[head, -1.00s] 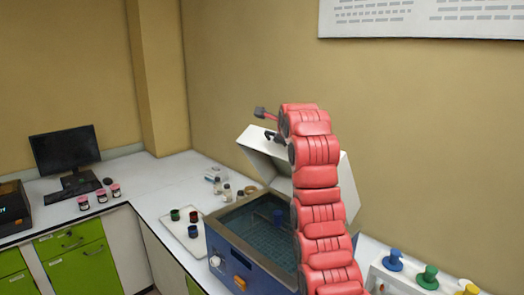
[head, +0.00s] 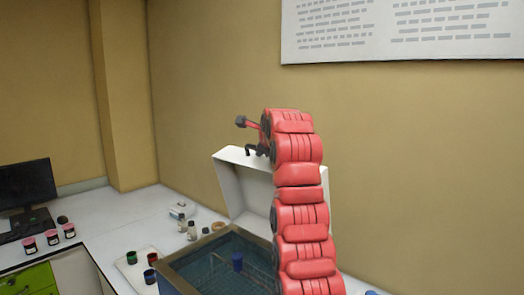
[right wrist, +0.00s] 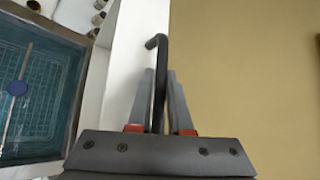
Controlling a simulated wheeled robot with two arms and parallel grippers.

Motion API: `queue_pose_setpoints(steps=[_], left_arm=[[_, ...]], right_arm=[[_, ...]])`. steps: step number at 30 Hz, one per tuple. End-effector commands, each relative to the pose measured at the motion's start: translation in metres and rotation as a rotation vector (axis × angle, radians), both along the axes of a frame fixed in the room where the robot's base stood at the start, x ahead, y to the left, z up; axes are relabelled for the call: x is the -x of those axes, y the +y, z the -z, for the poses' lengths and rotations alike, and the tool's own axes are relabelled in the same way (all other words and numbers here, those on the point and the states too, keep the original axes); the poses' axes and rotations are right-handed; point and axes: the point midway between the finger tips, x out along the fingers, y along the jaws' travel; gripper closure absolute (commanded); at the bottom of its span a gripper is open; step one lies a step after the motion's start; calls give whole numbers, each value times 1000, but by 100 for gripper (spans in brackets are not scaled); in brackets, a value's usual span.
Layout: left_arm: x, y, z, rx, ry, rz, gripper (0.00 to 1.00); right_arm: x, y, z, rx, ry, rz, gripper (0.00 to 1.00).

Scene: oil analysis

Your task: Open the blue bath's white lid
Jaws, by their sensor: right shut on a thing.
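The blue bath (head: 171,284) stands on the bench, its water-filled basin open to view. Its white lid (head: 238,180) stands raised, nearly upright, at the back of the bath. It also shows in the right wrist view (right wrist: 130,55). My right gripper (right wrist: 160,95) is shut on the lid's black handle (right wrist: 158,50), with one finger on each side of it. In the head view my red right arm hides the lid's right part and most of the gripper. My left gripper is in neither view.
A tray (head: 128,267) with several coloured cups is left of the bath. Small bottles (head: 191,231) stand behind it. Pink-labelled jars (head: 53,237) and a monitor (head: 27,186) are farther left. The wall is behind the lid.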

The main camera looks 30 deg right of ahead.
Motion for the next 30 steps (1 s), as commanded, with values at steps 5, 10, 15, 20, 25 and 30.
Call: queue_pose_setpoints(steps=[5, 10, 15, 20, 25, 30], left_arm=[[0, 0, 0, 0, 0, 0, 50], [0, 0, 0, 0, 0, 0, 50], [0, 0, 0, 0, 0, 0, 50], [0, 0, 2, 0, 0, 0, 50], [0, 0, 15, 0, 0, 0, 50], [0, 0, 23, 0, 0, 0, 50]], right_arm=[[0, -1, 4, -2, 8, 2, 75], [0, -1, 3, -2, 8, 1, 53], [0, -1, 4, -2, 8, 1, 53], [2, 0, 3, -1, 7, 1, 53], [19, 6, -5, 1, 2, 0, 53], [56, 17, -31, 2, -8, 1, 53]])
